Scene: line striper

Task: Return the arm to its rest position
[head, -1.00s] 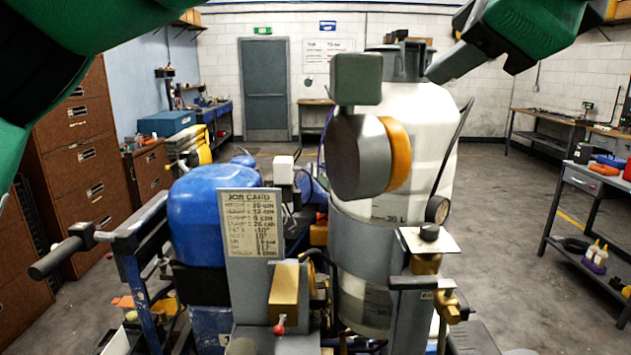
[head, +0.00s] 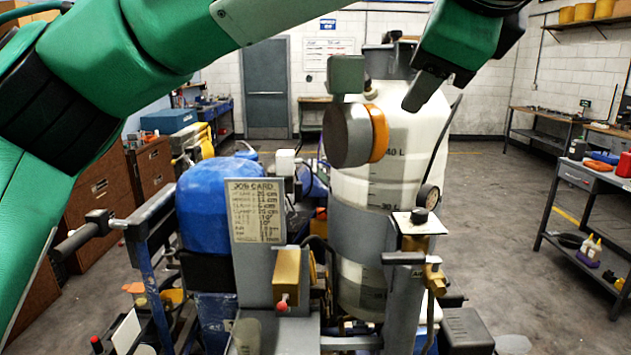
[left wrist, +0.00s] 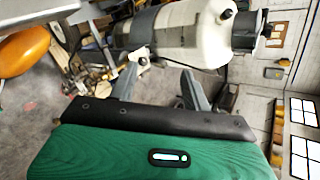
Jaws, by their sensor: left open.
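My left arm (head: 120,70) enters the head view from the left and spans the top of the picture. Its gripper (head: 420,95) hangs in front of the upper right part of the white tank (head: 388,185), pointing down and left. In the left wrist view, the two dark fingers of the left gripper (left wrist: 158,77) stand apart with nothing held between them. The tank (left wrist: 175,25) lies beyond the fingers in that view. I cannot tell whether a finger touches it. My right gripper is not in view.
The line striper carries a blue motor cover (head: 205,210), a job card (head: 255,210), a grey-and-orange disc (head: 352,135) and a side handle (head: 75,240). Drawer cabinets (head: 95,195) stand left, a grey workbench (head: 600,175) right. Open floor (head: 490,210) lies between striper and workbench.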

